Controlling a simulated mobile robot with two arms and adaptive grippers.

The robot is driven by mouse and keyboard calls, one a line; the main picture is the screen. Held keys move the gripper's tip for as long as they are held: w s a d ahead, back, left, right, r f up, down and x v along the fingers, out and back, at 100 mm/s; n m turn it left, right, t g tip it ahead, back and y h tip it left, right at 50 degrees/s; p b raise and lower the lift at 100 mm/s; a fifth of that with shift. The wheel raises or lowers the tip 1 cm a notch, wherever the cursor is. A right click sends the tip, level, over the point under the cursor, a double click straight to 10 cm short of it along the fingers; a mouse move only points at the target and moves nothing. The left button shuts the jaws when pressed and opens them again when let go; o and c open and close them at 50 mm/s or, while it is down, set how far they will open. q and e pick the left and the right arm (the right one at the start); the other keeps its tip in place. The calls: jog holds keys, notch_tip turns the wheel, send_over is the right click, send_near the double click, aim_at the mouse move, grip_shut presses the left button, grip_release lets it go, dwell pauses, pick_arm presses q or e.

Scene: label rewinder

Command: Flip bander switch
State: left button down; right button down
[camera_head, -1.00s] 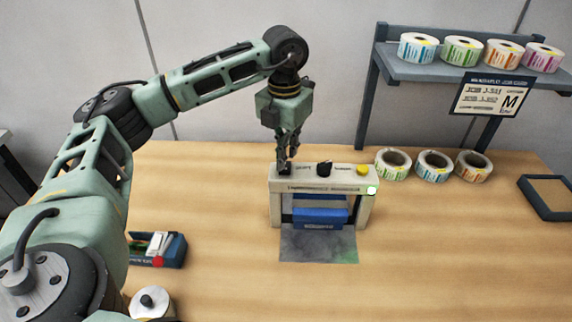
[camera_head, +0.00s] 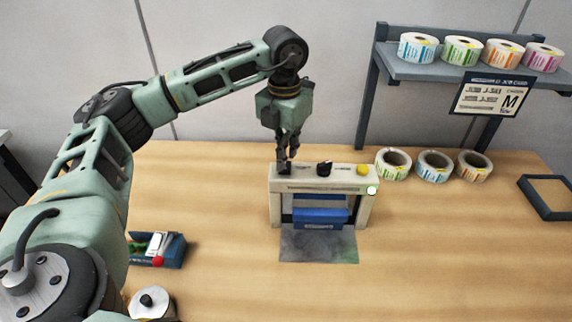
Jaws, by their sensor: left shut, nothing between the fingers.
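The bander (camera_head: 276,210) is a white arch-shaped machine on the wooden table, with a blue bar (camera_head: 320,216) in its opening and a grey mat (camera_head: 318,247) in front. Its top carries a black switch (camera_head: 284,169) at the left, a black knob (camera_head: 324,167) and a yellow button (camera_head: 362,170). A light (camera_head: 372,190) at its right front corner glows green-white. My left gripper (camera_head: 287,158) points down, shut and empty, with its fingertips at the switch. They partly hide it, and I cannot tell its position or whether they touch it. My right gripper is not in view.
Several label rolls (camera_head: 432,166) stand on the table right of the bander and on a grey shelf (camera_head: 420,70). A sign (camera_head: 490,96) hangs from it. A dark tray (camera_head: 548,197) lies far right, a blue box (camera_head: 172,252) front left. The front middle is clear.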

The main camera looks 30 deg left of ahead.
aim_at(285, 168)
pick_arm(q)
jog(key=shift+s+f+b, duration=0.1)
jog(key=shift+f+b, duration=0.8)
jog(key=shift+f, duration=0.45)
dwell(0.4)
jog(key=shift+r+p, duration=0.65)
jog(key=shift+r, duration=0.15)
jog(key=shift+r+p, duration=1.8)
jog(key=shift+r, duration=0.95)
